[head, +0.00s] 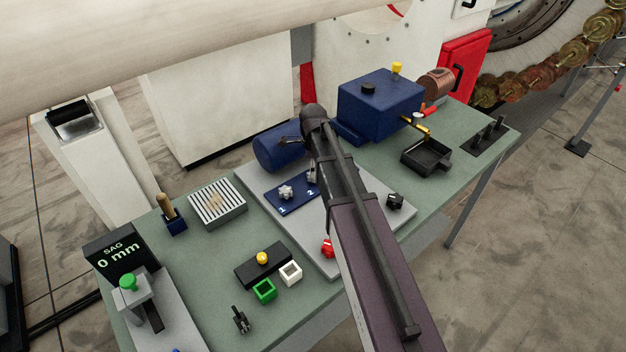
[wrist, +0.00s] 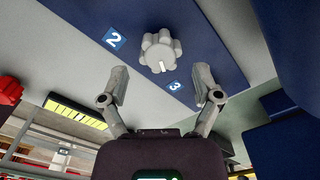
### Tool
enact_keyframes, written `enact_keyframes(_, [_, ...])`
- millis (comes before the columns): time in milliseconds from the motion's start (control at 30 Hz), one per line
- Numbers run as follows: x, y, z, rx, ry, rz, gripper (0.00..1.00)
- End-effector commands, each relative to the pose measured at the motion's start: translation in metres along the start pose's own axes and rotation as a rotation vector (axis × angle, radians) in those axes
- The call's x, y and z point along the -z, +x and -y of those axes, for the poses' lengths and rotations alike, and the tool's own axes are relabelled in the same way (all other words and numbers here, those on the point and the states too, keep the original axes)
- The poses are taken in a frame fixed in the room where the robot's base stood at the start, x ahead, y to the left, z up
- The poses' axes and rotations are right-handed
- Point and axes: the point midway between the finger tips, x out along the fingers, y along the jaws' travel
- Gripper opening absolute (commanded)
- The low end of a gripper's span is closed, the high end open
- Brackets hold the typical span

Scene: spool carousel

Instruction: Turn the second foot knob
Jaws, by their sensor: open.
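In the wrist view a grey lobed knob (wrist: 160,50) with a white mark on its near edge sits on a blue plate (wrist: 215,50). Small labels 2 (wrist: 114,39) and 3 (wrist: 174,86) flank it. My gripper (wrist: 160,82) is open and empty, its two fingers apart on the near side of the knob, not around it. In the head view a pale knob (head: 286,191) stands on the blue plate (head: 296,205), and a second one (head: 312,176) is partly hidden by my arm. The gripper itself is mostly hidden there.
A blue motor (head: 280,148) and gearbox (head: 380,105) stand behind the plate. A red knob (head: 327,248) and black knob (head: 395,201) sit on the grey base. A black tray (head: 427,157) is to the right. The table's front left holds a SAG display (head: 117,255).

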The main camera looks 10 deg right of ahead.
Motion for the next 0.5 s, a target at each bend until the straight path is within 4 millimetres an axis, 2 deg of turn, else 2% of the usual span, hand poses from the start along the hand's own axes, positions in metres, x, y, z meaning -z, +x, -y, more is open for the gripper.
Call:
enact_keyframes(33, [0.000, 0.008, 0.000, 0.000, 0.000, 0.000, 0.82])
enact_keyframes(200, [0.000, 0.021, 0.000, 0.000, 0.000, 0.000, 0.82])
enact_keyframes(500, [0.000, 0.035, 0.000, 0.000, 0.000, 0.000, 0.82])
